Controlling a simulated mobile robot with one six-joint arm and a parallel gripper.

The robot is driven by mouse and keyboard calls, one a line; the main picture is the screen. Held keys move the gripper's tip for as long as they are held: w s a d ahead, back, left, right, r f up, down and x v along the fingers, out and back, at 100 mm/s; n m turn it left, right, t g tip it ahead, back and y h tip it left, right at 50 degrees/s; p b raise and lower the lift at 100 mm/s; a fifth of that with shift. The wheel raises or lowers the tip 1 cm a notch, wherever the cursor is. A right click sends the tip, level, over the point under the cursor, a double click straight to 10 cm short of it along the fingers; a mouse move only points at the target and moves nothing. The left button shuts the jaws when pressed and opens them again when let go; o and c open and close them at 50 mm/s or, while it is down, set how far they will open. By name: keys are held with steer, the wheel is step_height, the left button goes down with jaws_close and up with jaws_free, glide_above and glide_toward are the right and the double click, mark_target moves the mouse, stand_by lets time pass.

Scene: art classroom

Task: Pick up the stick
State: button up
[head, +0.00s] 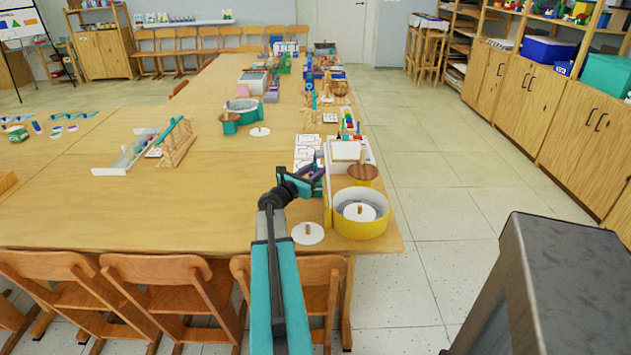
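My arm reaches forward over the near end of the long wooden table (230,185). My gripper (317,168) is above the table's right part, beside a white tray with yellow sides (327,205) and over white cards with black line shapes (305,148). The gripper is small and dark, with purple near its tip. I cannot tell whether its fingers are open or shut, or whether anything is between them. No loose stick can be made out for certain. A teal bar (167,132) rests on a wooden rack (178,146) further left, apart from my gripper.
A yellow round container (361,229) with a white knobbed disc stands at the table's right corner. A white disc (308,233) lies beside it. A wooden bowl-like piece (362,172) is behind. Chairs (150,275) line the near edge. The left middle tabletop and right-hand floor are clear.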

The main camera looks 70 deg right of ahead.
jaws_close()
stand_by(0.5)
steer(key=shift+r, duration=0.75)
step_height(320, 180, up, 6)
steer(key=shift+f, duration=0.2)
steer(key=b+v, duration=0.1)
steer(key=v, duration=1.7)
steer(key=shift+b, duration=0.4)
